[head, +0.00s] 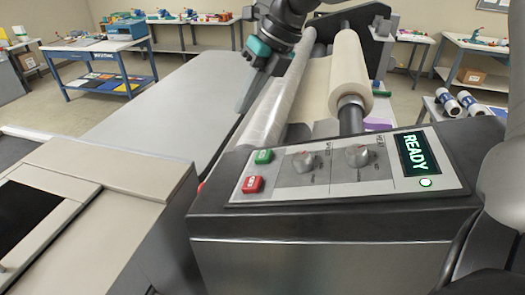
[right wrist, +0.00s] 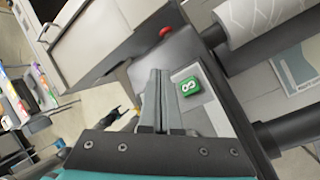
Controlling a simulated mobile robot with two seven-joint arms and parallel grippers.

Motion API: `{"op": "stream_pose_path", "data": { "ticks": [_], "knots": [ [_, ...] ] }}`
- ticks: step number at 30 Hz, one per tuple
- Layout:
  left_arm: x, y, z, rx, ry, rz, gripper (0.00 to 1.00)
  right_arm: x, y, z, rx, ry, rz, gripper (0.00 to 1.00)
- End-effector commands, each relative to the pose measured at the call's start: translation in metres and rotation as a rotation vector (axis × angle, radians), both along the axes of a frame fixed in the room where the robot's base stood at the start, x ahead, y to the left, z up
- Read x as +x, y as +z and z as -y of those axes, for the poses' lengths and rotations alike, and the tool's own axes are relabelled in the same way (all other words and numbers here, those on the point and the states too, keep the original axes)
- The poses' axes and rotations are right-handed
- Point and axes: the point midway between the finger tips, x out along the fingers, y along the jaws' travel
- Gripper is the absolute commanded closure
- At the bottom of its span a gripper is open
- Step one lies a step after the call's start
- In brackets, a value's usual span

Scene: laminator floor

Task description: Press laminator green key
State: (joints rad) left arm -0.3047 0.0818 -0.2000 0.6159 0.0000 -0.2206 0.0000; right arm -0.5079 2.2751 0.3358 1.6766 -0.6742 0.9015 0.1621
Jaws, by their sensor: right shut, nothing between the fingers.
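The laminator's control panel (head: 345,165) lies in front of me, with a green key (head: 263,156) at its left end and a red key (head: 253,184) just below it. My right gripper (head: 241,108) is shut and empty, above and beyond the panel's left end, its fingers pointing down. In the right wrist view the shut fingers (right wrist: 158,75) stand just left of the green key (right wrist: 190,86), which carries a white mark. I cannot tell their height above it; no contact shows. My left gripper is not in view.
Two knobs (head: 304,160) and a lit READY display (head: 417,153) share the panel. A large film roll (head: 349,72) stands behind it. A long grey table (head: 160,100) runs behind on the left. A beige machine (head: 120,175) stands at the front left.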

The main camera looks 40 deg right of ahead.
Motion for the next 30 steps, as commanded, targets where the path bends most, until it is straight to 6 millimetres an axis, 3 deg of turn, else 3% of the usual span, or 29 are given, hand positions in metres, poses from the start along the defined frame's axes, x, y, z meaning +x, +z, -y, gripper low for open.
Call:
{"op": "stream_pose_path", "data": {
  "ticks": [8, 24, 30],
  "knots": [
    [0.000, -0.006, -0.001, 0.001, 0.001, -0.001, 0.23, -0.003, -0.010, 0.002, 0.000, -0.001, -0.001, 1.00],
    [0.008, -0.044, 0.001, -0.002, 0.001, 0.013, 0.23, -0.020, -0.075, 0.017, 0.000, -0.001, 0.002, 1.00],
    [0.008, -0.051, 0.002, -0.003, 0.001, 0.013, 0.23, -0.023, -0.084, 0.020, 0.000, 0.000, 0.000, 1.00]
  ]
}}
